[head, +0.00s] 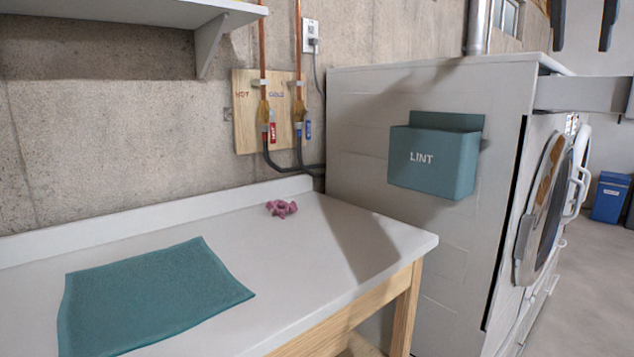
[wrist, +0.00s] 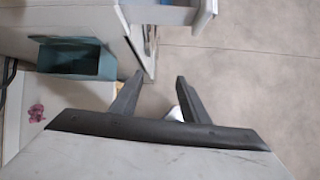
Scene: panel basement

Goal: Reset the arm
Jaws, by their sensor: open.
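My gripper (head: 581,46) shows at the top right of the head view as two dark fingers hanging down, apart from each other. In the wrist view my gripper (wrist: 159,79) has its two fingers spread, with nothing held between them. It is in the air beside the front of the white dryer (head: 430,90), well right of the counter. The bare floor (wrist: 240,70) lies below and beyond the fingertips. The rest of my arm is mostly outside the head view.
A teal lint bin (head: 435,160) hangs on the dryer's side. The white counter (head: 330,235) holds a teal cloth (head: 150,295) and a crumpled pink item (head: 281,208). The round dryer door (head: 540,215) faces right. A blue bin (head: 610,198) stands far right, with open floor before it.

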